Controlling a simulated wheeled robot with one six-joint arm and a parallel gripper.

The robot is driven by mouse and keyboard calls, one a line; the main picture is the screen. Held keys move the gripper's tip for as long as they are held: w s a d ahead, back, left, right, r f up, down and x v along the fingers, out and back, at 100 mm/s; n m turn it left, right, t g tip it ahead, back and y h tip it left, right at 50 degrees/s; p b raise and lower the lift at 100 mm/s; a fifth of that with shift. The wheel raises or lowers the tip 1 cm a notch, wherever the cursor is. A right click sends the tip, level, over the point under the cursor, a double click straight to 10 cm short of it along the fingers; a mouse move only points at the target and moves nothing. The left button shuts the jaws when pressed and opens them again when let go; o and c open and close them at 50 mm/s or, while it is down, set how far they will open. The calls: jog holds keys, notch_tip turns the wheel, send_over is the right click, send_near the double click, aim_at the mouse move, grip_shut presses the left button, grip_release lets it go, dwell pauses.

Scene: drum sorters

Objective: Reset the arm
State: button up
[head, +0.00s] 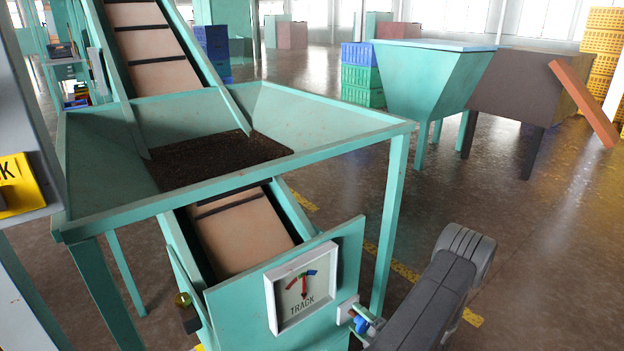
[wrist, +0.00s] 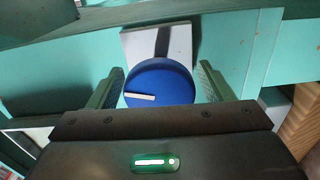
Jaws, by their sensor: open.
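My gripper (wrist: 160,88) is open in the wrist view, with one finger on each side of a round blue knob (wrist: 172,72). The knob has a white pointer line and sits in front of a pale plate (wrist: 140,42) on a teal panel. I cannot tell whether the fingers touch it. In the head view my arm (head: 440,290) reaches in from the lower right, and the blue knob (head: 361,324) shows small at the panel's right side. My gripper is mostly hidden there by the arm.
A dial marked TRACK (head: 303,287) is on the teal panel, its red needle pointing about upward. A teal hopper (head: 345,135) with dark material and a conveyor (head: 240,235) stand behind. Another hopper (head: 430,85) stands back right. Open floor (head: 540,260) lies to the right.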

jog(key=n+b, duration=0.1)
jog(key=n, duration=0.4)
jog(key=shift+f, duration=0.1)
jog(key=n, duration=0.3)
jog(key=shift+n+b, duration=0.3)
jog(key=shift+n, duration=0.1)
jog(key=n, duration=0.4)
jog(key=shift+d+b, duration=0.1)
jog(key=shift+b, duration=0.25)
jog(key=shift+n, duration=1.9)
